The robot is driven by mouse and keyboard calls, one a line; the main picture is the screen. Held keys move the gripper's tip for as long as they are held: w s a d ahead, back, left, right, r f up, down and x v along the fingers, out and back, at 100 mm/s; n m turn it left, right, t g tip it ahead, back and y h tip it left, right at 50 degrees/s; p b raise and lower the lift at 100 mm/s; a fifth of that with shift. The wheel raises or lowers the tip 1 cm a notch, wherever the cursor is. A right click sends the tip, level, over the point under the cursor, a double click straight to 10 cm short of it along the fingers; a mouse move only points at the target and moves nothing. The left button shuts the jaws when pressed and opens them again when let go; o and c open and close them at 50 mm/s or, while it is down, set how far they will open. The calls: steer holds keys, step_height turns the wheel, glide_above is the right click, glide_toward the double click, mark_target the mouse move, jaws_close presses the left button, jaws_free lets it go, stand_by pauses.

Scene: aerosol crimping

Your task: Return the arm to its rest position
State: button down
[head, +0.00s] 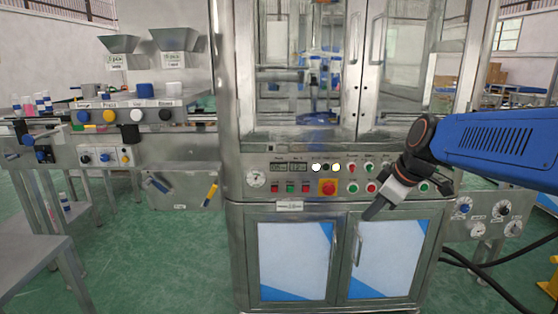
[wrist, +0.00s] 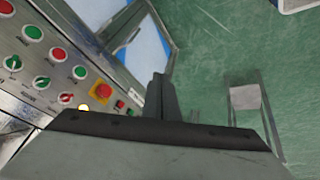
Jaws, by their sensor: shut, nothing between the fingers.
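My gripper (head: 372,212) hangs from the blue arm at the right of the head view, in front of the machine's lower front. Its fingers point down and to the left, near the top of the right lower cabinet door (head: 385,262). In the wrist view my gripper (wrist: 160,80) shows its fingers together, with nothing between them. The control panel (head: 300,186) with its buttons is behind the gripper in the head view. In the wrist view the panel (wrist: 60,62) lies to the left. No contact with the machine is clear.
A red emergency button on a yellow plate (head: 327,187) sits mid-panel. The glass doors (head: 410,65) above are shut. A conveyor bench (head: 140,103) with coloured knobs stands left. Dark cables (head: 480,268) hang at lower right. Green floor (head: 160,260) is open at front left.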

steer(key=s+d+f+m+h, duration=0.1)
steer(key=s+f+m, duration=0.4)
steer(key=s, duration=0.6)
steer(key=s+d+f+m+h, duration=0.2)
steer(key=s+f+m, duration=0.3)
steer(key=s, duration=0.7)
steer(key=shift+s+d+f+m, duration=0.3)
steer(key=shift+d+f, duration=0.25)
steer(key=shift+d, duration=0.25)
